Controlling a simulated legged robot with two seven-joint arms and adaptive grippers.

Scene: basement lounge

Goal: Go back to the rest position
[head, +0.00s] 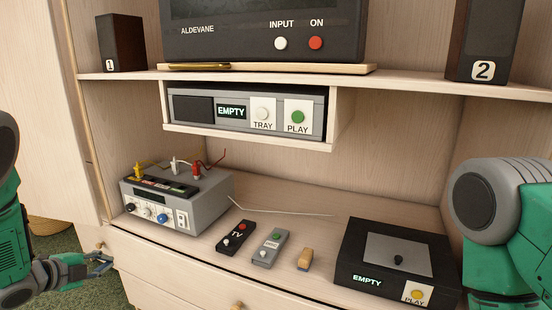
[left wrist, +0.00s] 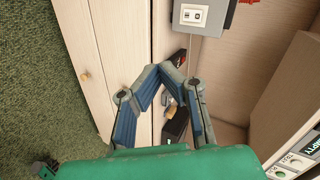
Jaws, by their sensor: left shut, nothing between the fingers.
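My left gripper (head: 101,264) hangs at the lower left in the head view, in front of the cabinet's drawer fronts and over the green carpet. It touches none of the devices. In the left wrist view its fingertips (left wrist: 162,69) come together with nothing between them. My green right arm (head: 508,230) stands at the right edge of the head view, close to the black player box (head: 398,245). The right gripper is out of the picture.
The grey box with cables (head: 185,203), dark TV remote (head: 235,237), grey remote (head: 271,247) and small wooden block (head: 305,259) stand on the cabinet top. A disc player (head: 245,112) sits under the shelf (head: 410,87). The TV (head: 240,35) and speakers (head: 121,42) (head: 484,40) stand above.

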